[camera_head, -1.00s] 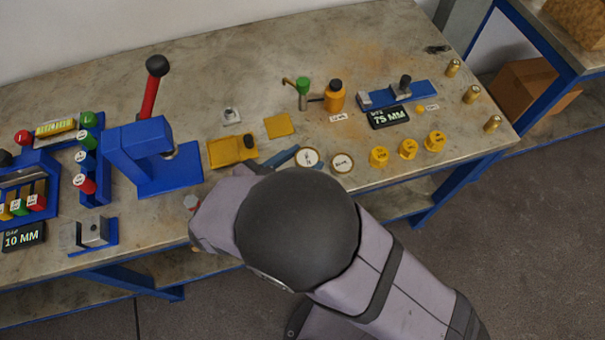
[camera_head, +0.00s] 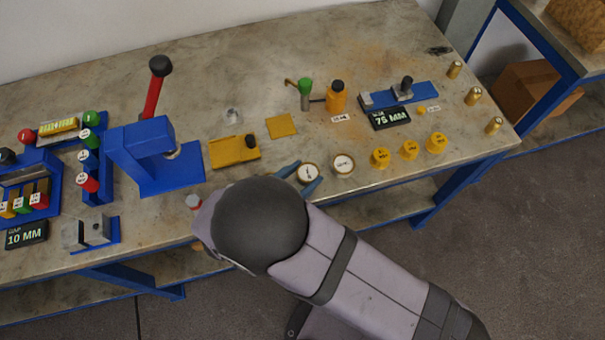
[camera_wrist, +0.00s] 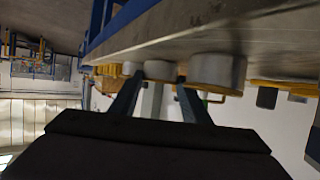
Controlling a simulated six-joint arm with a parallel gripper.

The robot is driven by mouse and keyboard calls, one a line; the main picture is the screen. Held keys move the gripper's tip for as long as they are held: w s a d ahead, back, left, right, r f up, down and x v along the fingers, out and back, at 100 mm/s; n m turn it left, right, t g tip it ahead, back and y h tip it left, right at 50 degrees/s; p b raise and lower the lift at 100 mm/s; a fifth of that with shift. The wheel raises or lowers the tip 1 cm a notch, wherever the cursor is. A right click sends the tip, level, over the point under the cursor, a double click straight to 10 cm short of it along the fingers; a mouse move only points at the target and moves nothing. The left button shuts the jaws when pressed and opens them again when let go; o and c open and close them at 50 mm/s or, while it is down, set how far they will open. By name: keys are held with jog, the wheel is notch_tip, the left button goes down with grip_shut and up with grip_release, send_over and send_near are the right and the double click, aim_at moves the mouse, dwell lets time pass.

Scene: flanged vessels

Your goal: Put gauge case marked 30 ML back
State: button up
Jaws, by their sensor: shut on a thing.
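A round white-faced gauge case (camera_head: 308,173) with a pale rim is between the two blue-grey fingers of my gripper (camera_head: 309,175), near the table's front edge. The gripper is shut on it. Its face print is too small to read, so I cannot confirm 30 ML. A second round white-faced case (camera_head: 343,163) stands just to the right, apart from the fingers; its label is also unreadable. In the wrist view, the fingers (camera_wrist: 160,84) reach toward pale round cases under a tilted view of the table edge. I cannot tell whether the held case touches the table.
Several yellow labelled caps (camera_head: 409,149) stand to the right. A yellow tray (camera_head: 234,151) and a flat yellow plate (camera_head: 281,125) lie behind left. A blue press (camera_head: 160,155) stands further left. An orange bottle (camera_head: 336,96) and blue fixture (camera_head: 410,94) are behind.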

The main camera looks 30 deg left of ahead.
jog(key=shift+f, duration=0.1)
jog(key=o, duration=1.3)
jog(key=b+v, duration=0.2)
jog(key=v, duration=1)
jog(key=shift+r, duration=0.25)
